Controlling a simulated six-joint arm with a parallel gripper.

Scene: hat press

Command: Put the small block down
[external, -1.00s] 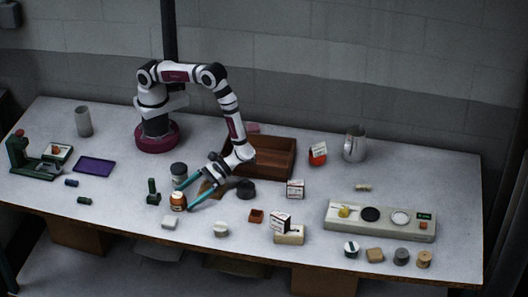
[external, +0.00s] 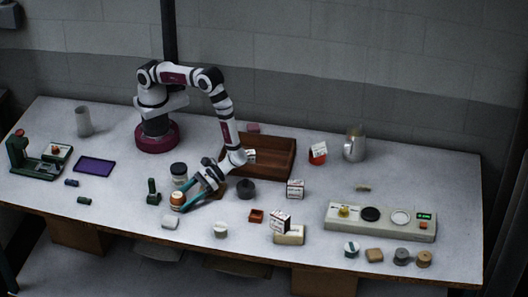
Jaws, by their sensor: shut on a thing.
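My gripper (external: 182,198) has teal fingers and is low over the front left-middle of the table. It is shut on a small orange-brown jar-like thing (external: 177,200), whose lower part is partly hidden by a finger. Whether that thing touches the table is unclear. I cannot tell which thing is the small block.
A dark-lidded jar (external: 179,172) stands just behind the gripper, and a green upright piece (external: 153,193) is to its left. A wooden tray (external: 277,170) is behind on the right. A panel with a lit display (external: 350,225) is at the right. Bare table lies left of centre.

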